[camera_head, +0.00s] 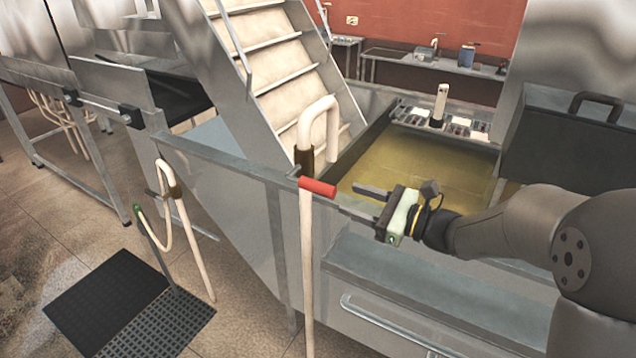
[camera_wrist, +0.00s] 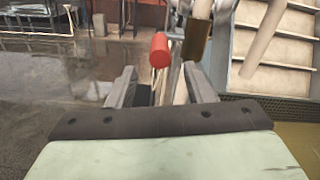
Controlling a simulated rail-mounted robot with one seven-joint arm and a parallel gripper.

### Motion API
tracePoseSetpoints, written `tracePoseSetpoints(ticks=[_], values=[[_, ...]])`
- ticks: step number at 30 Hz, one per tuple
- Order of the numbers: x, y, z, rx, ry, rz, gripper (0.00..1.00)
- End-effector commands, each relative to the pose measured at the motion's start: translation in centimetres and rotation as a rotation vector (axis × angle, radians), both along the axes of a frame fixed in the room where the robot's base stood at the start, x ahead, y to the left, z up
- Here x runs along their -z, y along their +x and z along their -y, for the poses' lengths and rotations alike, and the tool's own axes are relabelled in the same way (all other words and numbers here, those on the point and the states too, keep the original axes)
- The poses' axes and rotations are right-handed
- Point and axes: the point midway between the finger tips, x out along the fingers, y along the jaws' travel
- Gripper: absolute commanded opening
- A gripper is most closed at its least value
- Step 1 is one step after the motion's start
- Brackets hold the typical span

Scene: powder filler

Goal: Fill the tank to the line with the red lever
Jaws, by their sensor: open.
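The red lever (camera_head: 318,187) is a short red cylindrical handle on a white pipe (camera_head: 307,260) at the tank's near left edge. In the wrist view the red lever (camera_wrist: 160,50) shows just beyond and between my fingertips. My gripper (camera_head: 364,207) is open and empty, to the right of the lever and apart from it in the head view. My gripper's two fingers also show in the wrist view (camera_wrist: 160,78). The metal tank (camera_head: 235,200) holds yellowish liquid (camera_head: 420,165). I cannot make out a fill line on its walls.
A white curved spout (camera_head: 322,122) rises beside the lever and bends toward the tank. Metal stairs (camera_head: 285,70) stand behind it. A black mat (camera_head: 105,290) lies on the floor. A dark box (camera_head: 560,145) stands at the right.

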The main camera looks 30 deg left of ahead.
Motion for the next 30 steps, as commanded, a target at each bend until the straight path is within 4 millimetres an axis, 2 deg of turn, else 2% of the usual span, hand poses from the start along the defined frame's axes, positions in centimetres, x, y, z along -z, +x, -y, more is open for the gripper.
tracePoseSetpoints(ticks=[1, 6, 12, 18, 26, 27, 30], values=[[-0.2, -0.3, -1.2, -0.004, -0.001, -0.002, 0.47], [-0.2, -0.5, -4.8, -0.004, -0.002, -0.001, 0.47], [-0.1, -0.7, -8.0, -0.003, -0.002, 0.0, 0.47], [0.0, -0.8, -9.3, 0.0, -0.002, 0.0, 0.47], [0.0, -0.8, -9.4, 0.0, -0.002, 0.0, 0.47], [0.0, -0.8, -9.4, 0.0, -0.002, 0.0, 0.41], [0.0, -0.8, -9.4, 0.0, -0.002, 0.0, 0.13]])
